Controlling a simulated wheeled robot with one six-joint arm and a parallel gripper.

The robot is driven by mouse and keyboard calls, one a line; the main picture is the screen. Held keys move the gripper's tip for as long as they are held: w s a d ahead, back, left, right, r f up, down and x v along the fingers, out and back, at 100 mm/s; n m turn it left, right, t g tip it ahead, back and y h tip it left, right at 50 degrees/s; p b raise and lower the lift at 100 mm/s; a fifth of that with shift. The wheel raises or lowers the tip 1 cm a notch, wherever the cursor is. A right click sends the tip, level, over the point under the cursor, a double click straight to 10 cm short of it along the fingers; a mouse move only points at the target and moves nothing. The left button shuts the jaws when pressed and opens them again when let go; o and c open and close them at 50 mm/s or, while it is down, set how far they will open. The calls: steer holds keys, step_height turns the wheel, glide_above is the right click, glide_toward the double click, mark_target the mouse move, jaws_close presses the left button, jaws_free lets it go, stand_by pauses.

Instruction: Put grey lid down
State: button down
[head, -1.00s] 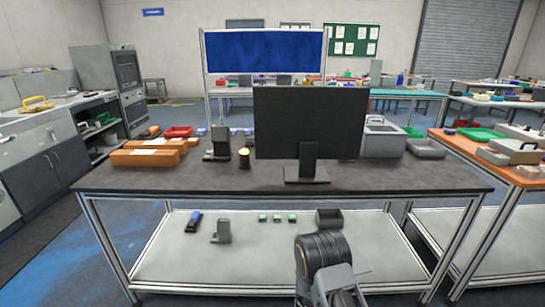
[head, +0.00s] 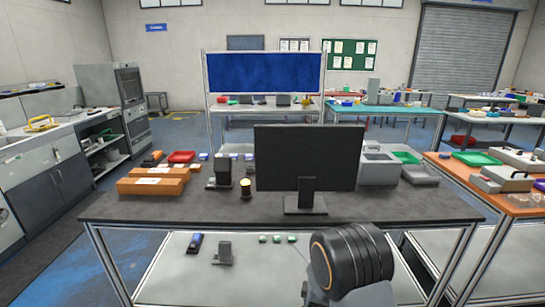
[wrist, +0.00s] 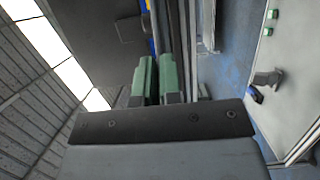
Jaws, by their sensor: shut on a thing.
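My gripper (wrist: 159,80) shows in the wrist view as two green-grey fingers close together, with a narrow dark gap between them. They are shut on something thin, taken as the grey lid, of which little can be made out. A large dark panel (wrist: 75,45) fills the upper left of the wrist view; I cannot tell whether it is the lid or the monitor's back. In the head view my dark arm joint stands before the desk's right front, and the fingers and lid do not show.
The dark desk (head: 240,206) carries a monitor (head: 308,158), orange-brown boxes (head: 150,187), a black device (head: 223,170) and a grey box (head: 379,168). Bare desktop lies along the front. A lower shelf (head: 190,270) holds small green items. An orange-topped table (head: 455,170) stands at right.

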step_height(320, 180, up, 6)
steer(key=d, duration=0.1)
steer(key=shift+w+d+r, duration=0.15)
steer(key=shift+w+d, duration=0.15)
steer(key=shift+d, duration=0.05)
